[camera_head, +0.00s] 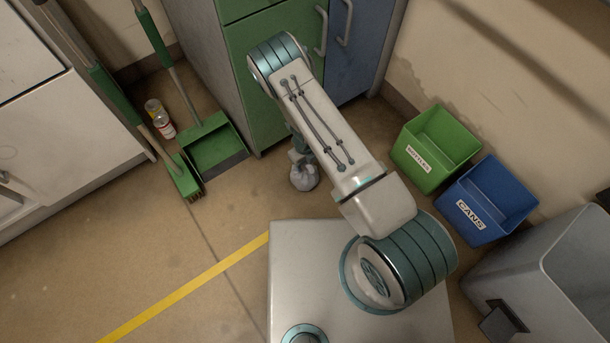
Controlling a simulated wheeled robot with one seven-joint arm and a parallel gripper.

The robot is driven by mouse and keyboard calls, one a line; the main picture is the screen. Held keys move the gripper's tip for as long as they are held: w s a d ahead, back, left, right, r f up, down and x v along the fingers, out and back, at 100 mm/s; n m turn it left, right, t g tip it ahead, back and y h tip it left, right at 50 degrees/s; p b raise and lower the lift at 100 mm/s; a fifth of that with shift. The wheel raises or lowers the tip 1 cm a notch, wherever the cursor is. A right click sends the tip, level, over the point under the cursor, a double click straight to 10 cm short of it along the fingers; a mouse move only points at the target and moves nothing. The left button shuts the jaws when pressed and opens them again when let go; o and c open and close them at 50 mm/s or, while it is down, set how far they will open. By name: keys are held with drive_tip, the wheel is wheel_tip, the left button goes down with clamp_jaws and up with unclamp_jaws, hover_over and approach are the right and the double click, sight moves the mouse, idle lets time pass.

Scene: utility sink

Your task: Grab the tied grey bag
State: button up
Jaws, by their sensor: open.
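The tied grey bag (304,178) is a small rounded bundle on the floor in front of the green cabinet, near the middle of the head view. My gripper (299,158) is just above the bag's top, partly hidden behind my arm. Its fingers are small and dark here, and they overlap the bag's knot in this view. The gripper is open. I cannot tell whether the fingers touch the bag or sit around its knot.
A green bin (437,148) and a blue bin labelled CANS (486,200) stand at the right, near a grey bin (560,280). The floor left of the bag is clear.

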drive_tip(key=shift+f, duration=0.5)
drive_tip(key=shift+r, duration=0.1)
clamp_jaws()
idle(0.9)
